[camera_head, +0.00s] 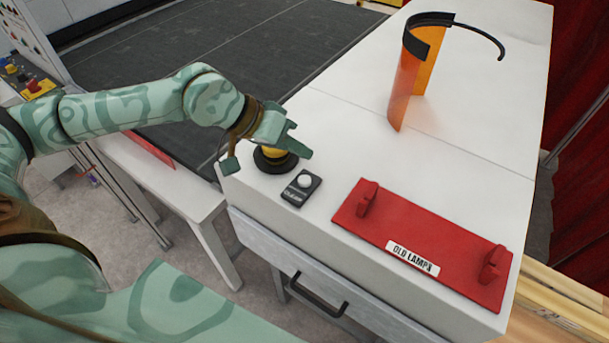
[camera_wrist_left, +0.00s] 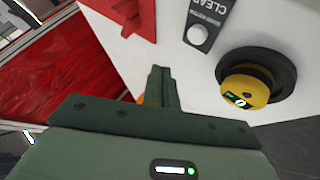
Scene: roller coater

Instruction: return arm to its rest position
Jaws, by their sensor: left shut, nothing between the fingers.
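My left arm reaches in from the left in the head view, and its green gripper (camera_head: 296,146) is over the near left corner of the white cabinet top. The gripper is shut and holds nothing. It hangs above a round yellow and black device (camera_head: 268,164), partly hiding it. In the left wrist view the shut fingers (camera_wrist_left: 164,88) are at the centre, and the yellow device (camera_wrist_left: 250,88) on its black base stands to their right, apart from them. My right gripper is not in view.
A small black box with a white button (camera_head: 304,181) lies beside the device. A red board labelled "OLD LAMPS" (camera_head: 350,220) lies on the cabinet (camera_head: 465,155) to the right. An orange curved shield (camera_head: 405,90) stands farther back. A white bench (camera_head: 185,198) is at left.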

